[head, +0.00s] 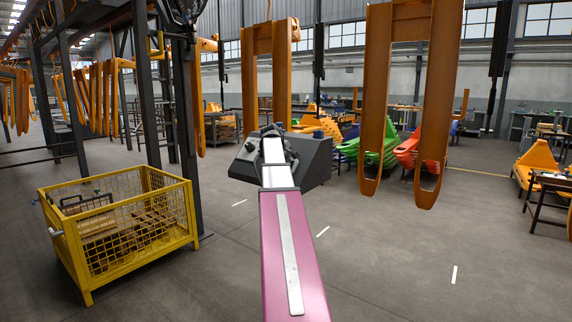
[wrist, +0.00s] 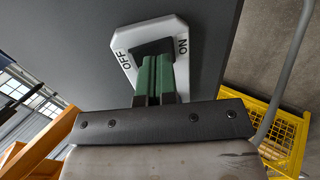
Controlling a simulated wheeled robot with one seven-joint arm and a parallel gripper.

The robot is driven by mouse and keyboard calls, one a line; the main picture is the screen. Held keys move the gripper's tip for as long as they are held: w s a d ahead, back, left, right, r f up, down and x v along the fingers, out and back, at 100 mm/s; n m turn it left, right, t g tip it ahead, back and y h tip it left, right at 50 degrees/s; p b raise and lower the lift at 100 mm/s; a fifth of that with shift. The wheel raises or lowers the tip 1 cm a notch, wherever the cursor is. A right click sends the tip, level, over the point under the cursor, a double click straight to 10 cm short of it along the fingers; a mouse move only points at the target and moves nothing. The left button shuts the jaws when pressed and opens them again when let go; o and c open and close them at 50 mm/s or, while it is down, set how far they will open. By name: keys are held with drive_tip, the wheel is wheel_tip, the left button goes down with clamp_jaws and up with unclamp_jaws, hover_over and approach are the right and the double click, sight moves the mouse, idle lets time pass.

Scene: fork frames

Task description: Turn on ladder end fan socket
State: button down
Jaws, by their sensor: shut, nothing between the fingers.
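A pale switch plate (wrist: 172,27) marked OFF on its left and ON on its right is fixed to a dark grey surface in the wrist view. A dark part at its centre is mostly hidden behind my fingers. My gripper (wrist: 154,68) has green fingers, shut together with nothing between them. Their tips are over the middle of the plate; I cannot tell whether they touch it. In the head view, a dark grey box (head: 313,160) stands beyond my pink arm, and the arm's end reaches in front of it. The switch plate and fingertips do not show there.
A yellow mesh crate (head: 122,222) holding wooden pieces stands left of my arm; it also shows in the wrist view (wrist: 292,130). Orange fork frames (head: 374,100) hang to the right. Green and red parts (head: 381,146) lie behind. The floor at right front is clear.

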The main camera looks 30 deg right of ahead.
drive_tip(key=s+a+r, duration=0.4)
drive_tip(key=a+r, duration=0.4)
drive_tip(key=a, duration=0.2)
drive_tip(key=shift+s+a+r, duration=0.15)
drive_tip(key=shift+r, duration=0.15)
idle(0.4)
drive_tip(key=s+a+f+y, duration=0.1)
drive_tip(key=a+f, duration=0.5)
drive_tip(key=f, duration=0.3)
drive_tip(key=s+a+f+m+y, duration=0.1)
drive_tip(key=a+f, duration=0.4)
drive_tip(key=f, duration=0.5)
drive_tip(key=s+a+f+y, duration=0.2)
drive_tip(key=a+f, duration=0.4)
drive_tip(key=f, duration=0.3)
drive_tip(key=s+a+f+m+g+y, duration=0.1)
drive_tip(key=s+a+f, duration=0.7)
drive_tip(key=f, duration=0.3)
drive_tip(key=s+a+f+m+g+y, duration=0.1)
drive_tip(key=s+a+f+m+y, duration=0.1)
drive_tip(key=s+a+f, duration=0.7)
wheel_tip(320, 180, down, 3)
drive_tip(key=shift+s+a+r+g, duration=0.15)
drive_tip(key=shift+a+g, duration=0.15)
drive_tip(key=shift+g, duration=0.1)
